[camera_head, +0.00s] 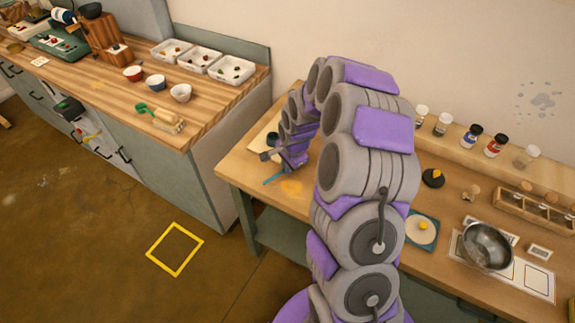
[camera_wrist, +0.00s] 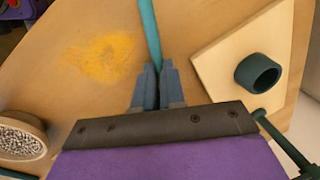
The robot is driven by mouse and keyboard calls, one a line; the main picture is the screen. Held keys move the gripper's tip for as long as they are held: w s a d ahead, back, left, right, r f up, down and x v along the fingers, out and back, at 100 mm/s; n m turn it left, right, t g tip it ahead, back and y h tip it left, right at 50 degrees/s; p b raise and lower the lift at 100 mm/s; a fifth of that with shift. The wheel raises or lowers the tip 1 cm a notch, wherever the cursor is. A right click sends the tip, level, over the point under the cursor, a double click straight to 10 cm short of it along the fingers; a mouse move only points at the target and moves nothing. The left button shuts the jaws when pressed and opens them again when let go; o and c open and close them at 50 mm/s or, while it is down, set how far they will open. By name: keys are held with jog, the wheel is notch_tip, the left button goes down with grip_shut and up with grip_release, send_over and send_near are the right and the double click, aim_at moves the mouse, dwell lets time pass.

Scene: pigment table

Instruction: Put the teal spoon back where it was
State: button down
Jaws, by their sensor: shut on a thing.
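The teal spoon shows in the wrist view as a straight teal handle (camera_wrist: 150,35) that runs from between my fingertips to the top edge. My gripper (camera_wrist: 157,78) is shut on this handle, over the wooden table. The spoon's bowl end is not clear. In the head view a short teal piece of the spoon (camera_head: 273,180) shows just below my gripper, near the table's left edge. A pale board (camera_wrist: 222,58) lies to the right of the handle in the wrist view, with a dark teal round holder (camera_wrist: 258,73) on it.
Yellow powder (camera_wrist: 100,55) stains the table left of the handle. A round container of grey grains (camera_wrist: 20,138) stands at lower left. A dark teal rod (camera_wrist: 285,143) shows at lower right. A metal bowl (camera_head: 487,246) and several jars stand farther right.

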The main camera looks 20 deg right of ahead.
jog(key=shift+f, duration=0.55)
jog(key=c, duration=1.1)
grip_release()
jog(key=shift+c, duration=0.2)
jog(key=s+r+p, duration=0.3)
jog(key=r, duration=1.4)
jog(key=shift+d, duration=0.45)
